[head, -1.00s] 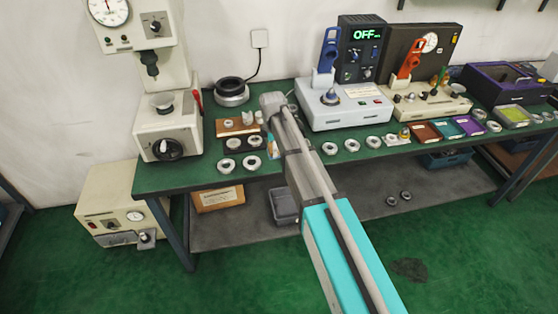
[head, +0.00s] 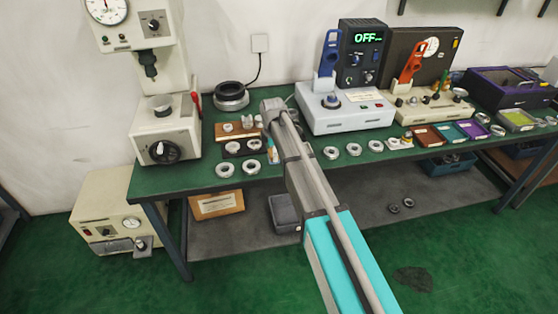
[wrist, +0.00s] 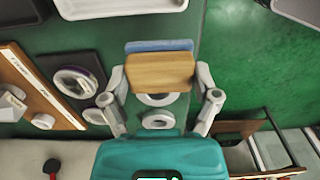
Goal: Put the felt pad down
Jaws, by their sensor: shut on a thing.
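My gripper (wrist: 161,82) is shut on the felt pad, a block with a tan wood-like face (wrist: 160,72) and a blue layer (wrist: 158,45) along its far edge. One finger is on each side of the pad in the wrist view. The pad is held over the green bench top (head: 295,170), near its front edge; its exact height is hard to tell. In the head view my arm hides most of the gripper (head: 271,150).
Metal rings (wrist: 157,121) lie under and beside the pad. A dark mat (wrist: 62,68) with a ring and a wooden board (wrist: 42,92) lie to the left. In the head view, a white tester (head: 345,115) stands right of my arm and a press (head: 165,130) left.

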